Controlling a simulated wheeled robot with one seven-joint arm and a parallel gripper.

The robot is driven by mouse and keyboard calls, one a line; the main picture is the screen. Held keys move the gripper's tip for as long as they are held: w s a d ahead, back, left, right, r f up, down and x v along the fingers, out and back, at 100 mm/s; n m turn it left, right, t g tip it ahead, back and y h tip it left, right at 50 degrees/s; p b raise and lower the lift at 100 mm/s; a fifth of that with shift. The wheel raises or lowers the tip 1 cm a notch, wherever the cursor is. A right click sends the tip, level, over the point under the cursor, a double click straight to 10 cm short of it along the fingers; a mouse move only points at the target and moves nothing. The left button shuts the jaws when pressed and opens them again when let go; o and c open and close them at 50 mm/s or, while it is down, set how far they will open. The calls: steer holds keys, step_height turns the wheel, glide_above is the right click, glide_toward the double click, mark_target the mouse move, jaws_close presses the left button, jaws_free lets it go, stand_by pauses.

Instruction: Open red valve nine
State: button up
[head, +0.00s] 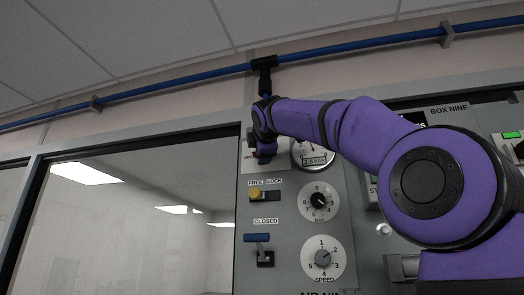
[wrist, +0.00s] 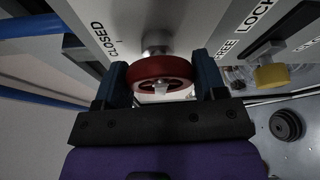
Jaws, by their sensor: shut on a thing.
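The red valve (wrist: 160,68) is a round handwheel on a metal stem. It sits between the two blue fingers of my gripper (wrist: 162,78) in the wrist view, and the gripper is shut on it. A label reading CLOSED (wrist: 103,38) is on the panel beside the stem. In the head view my gripper (head: 265,148) is against the upper left of the grey panel (head: 283,225), and it hides the valve wheel. How far the wheel is turned cannot be told.
Below my gripper are a yellow knob (head: 255,194) by the FREE LOCK label and a blue lever (head: 257,238) under CLOSED. Dials (head: 320,201) and a gauge (head: 312,155) are to the right. A blue pipe (head: 345,46) runs above. Glass (head: 130,220) fills the left.

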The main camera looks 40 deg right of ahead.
stand_by(0.4)
steer(key=o, duration=0.9)
steer(key=v, duration=1)
steer(key=shift+s+a, duration=0.15)
steer(key=shift+s, duration=0.2)
